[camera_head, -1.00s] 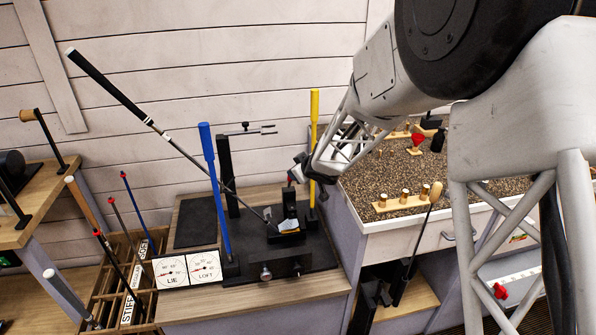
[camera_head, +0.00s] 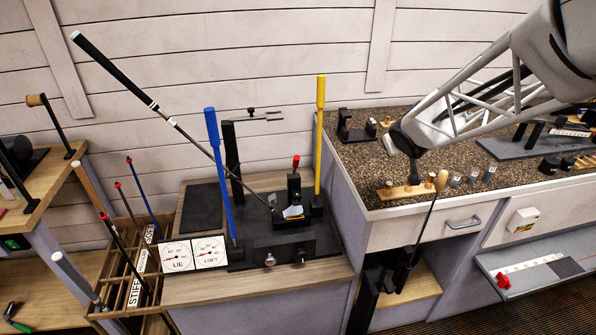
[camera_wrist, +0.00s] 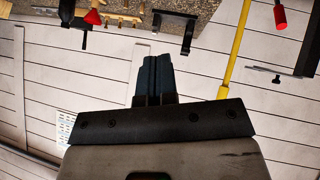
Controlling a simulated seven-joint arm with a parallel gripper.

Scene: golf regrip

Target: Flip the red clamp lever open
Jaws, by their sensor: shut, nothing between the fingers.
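The red-tipped clamp lever (camera_head: 296,161) stands about upright on the black clamp block (camera_head: 294,188) of the bending machine. In the wrist view a red tip (camera_wrist: 280,17), apparently the same lever, shows at the top right. A golf club (camera_head: 184,131) leans up to the left from the clamp, its head at the block. My gripper (camera_head: 414,178) is shut and empty, pointing down over the gravel-textured bench, well right of the lever and apart from it. Its closed dark fingers (camera_wrist: 152,65) also show in the wrist view.
A blue bar (camera_head: 216,180) stands left of the clamp and a yellow bar (camera_head: 320,130) right of it. A wooden block with brass-coloured pieces (camera_head: 405,191) lies under my gripper. LIE and LOFT dials (camera_head: 193,254) face front. Clubs stand in a crate (camera_head: 108,285) at left.

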